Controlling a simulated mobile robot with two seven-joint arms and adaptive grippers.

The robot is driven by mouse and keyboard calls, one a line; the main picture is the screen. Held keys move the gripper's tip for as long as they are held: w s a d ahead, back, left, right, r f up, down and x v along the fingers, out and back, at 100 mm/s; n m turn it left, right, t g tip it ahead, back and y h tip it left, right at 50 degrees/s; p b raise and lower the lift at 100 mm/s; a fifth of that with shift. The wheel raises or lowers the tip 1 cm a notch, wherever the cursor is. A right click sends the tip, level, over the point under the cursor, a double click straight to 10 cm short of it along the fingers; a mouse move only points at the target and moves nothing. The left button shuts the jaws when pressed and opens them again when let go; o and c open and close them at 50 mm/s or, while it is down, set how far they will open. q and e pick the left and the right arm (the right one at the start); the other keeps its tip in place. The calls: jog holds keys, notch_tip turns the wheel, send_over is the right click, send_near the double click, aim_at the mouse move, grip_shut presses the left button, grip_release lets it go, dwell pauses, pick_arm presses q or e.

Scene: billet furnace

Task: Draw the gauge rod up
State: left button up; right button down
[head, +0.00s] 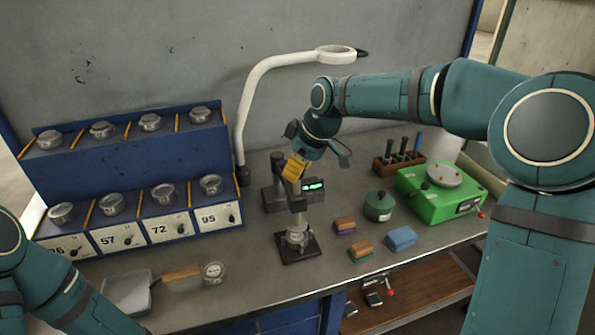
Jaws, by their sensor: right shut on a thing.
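The gauge stands on the bench, with a dark grey body (279,195), a small green-lit display (315,185) and a black base plate (312,247). A silver lidded tin (297,239) sits on the plate under the gauge's spindle. My right gripper (296,168) reaches down from above at the top of the gauge and is shut there. A yellow block shows at its fingertips, and the gauge rod is mostly hidden behind it. My left arm shows at the lower left, but its gripper is out of view.
A blue rack (128,155) with numbered slots and silver tins stands at the left. A white lamp arm (262,75) rises behind the gauge. A scoop (128,294), a loose tin (214,273), brushes (345,225), a green pot (379,206) and a green scale (425,205) surround it.

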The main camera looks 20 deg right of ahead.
notch_tip(320, 180, up, 6)
jog(key=p, duration=0.3)
jog(key=shift+a, duration=0.1)
jog(key=c, duration=0.6)
grip_release()
jog(key=shift+w, duration=0.1)
jog(key=v, duration=1.2)
jog(key=shift+f, duration=0.1)
